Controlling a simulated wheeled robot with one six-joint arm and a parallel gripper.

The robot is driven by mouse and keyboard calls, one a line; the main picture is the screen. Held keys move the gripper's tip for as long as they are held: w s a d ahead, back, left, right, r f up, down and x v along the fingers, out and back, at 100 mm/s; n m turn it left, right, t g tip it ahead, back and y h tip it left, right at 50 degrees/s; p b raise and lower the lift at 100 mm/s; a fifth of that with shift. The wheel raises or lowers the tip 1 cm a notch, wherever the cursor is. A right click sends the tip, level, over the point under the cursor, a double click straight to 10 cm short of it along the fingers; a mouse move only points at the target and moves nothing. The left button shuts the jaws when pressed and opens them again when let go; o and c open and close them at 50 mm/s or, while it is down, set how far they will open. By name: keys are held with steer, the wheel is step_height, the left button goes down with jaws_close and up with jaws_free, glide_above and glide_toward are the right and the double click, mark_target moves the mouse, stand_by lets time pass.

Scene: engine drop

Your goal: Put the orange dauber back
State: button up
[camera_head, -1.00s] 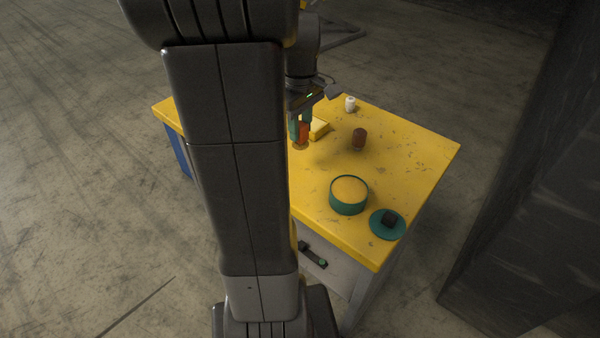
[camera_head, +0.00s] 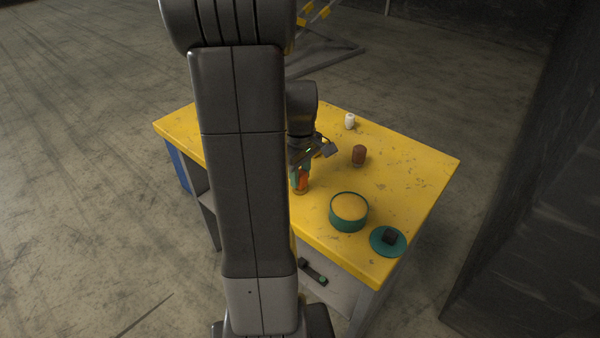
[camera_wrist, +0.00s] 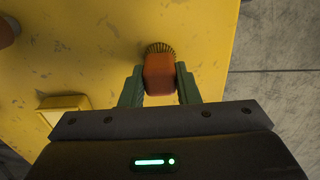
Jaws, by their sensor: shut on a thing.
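My gripper (camera_head: 300,178) is shut on the orange dauber (camera_head: 301,185). In the wrist view the dauber (camera_wrist: 158,76) sits between the two green fingers (camera_wrist: 159,88), its round bristle end pointing away from the wrist. It is over the yellow table top, left of the open teal tub; I cannot tell whether its bristles touch the table. The teal tub (camera_head: 348,221) has a yellow-orange surface inside. A teal lid (camera_head: 378,245) with a black block knob (camera_head: 390,237) lies on the table right of the tub.
A brown cylinder (camera_head: 359,155) and a white cylinder (camera_head: 350,121) stand farther back on the yellow table (camera_head: 415,165). A yellow block (camera_wrist: 65,108) lies left of the gripper in the wrist view.

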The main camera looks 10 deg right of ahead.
mark_target(302, 174)
steer(key=shift+f, duration=0.1)
steer(key=o, duration=0.9)
steer(key=shift+f+b, duration=0.15)
steer(key=shift+b, duration=0.15)
steer(key=r, duration=0.9)
steer(key=r+p, duration=0.1)
steer(key=r, duration=0.4)
steer(key=shift+s+d, duration=0.2)
steer(key=shift+s, duration=0.2)
steer(key=shift+f, duration=0.15)
steer(key=f, duration=1.3)
steer(key=shift+w+a+f, duration=0.15)
steer(key=shift+w+a, duration=0.05)
steer(key=shift+w, duration=0.2)
steer(key=shift+f+b, duration=0.15)
steer(key=shift+b, duration=0.3)
